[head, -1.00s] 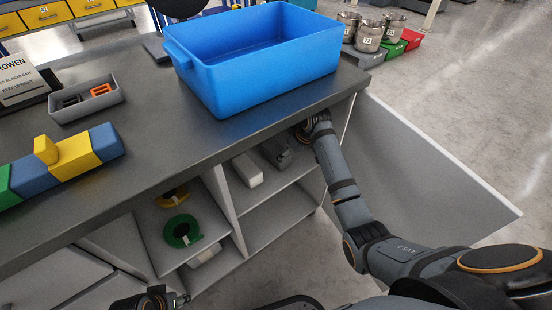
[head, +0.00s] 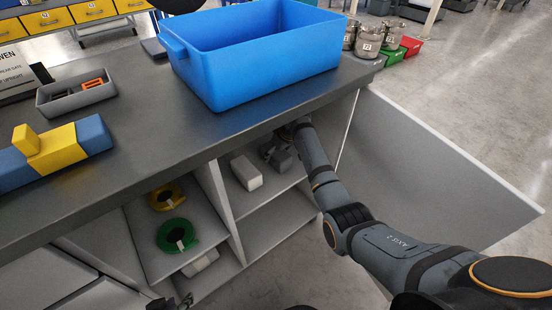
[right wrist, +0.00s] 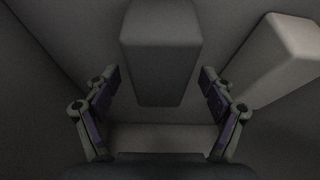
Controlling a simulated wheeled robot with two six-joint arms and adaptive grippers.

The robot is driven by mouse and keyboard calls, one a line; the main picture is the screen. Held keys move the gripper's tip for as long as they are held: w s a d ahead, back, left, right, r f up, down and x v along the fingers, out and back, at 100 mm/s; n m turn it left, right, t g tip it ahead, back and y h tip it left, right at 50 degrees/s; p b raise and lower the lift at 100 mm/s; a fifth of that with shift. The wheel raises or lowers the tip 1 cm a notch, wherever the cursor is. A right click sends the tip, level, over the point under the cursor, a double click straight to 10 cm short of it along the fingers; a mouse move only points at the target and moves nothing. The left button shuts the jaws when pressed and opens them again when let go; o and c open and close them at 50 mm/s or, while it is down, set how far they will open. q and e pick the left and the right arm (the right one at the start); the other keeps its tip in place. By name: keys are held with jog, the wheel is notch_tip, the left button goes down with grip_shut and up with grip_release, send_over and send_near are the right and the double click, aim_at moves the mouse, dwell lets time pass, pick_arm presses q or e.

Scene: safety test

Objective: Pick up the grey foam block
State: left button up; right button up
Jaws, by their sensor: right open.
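The grey foam block (head: 283,160) sits on the upper shelf of the open cabinet, right of a paler block (head: 245,172). In the right wrist view the grey block (right wrist: 160,50) is in the centre. My right gripper (right wrist: 161,80) is open, with one finger on each side of the block's near part. I see no clear contact. In the head view my right gripper (head: 272,148) is beside the block, partly hidden under the countertop edge. My left gripper (head: 172,302) is at the bottom edge, dark and cut off.
The paler block (right wrist: 280,60) stands close to the right finger in the wrist view. The shelf divider (head: 216,190), countertop (head: 200,135) and open door (head: 440,165) bound the space. Tape rolls (head: 177,235) lie in the left compartment. A blue bin (head: 255,75) stands on top.

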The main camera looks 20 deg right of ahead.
jog(key=shift+f+p, duration=0.25)
jog(key=shift+p, duration=0.15)
dwell(0.5)
jog(key=c, duration=1)
jog(key=shift+c, duration=0.2)
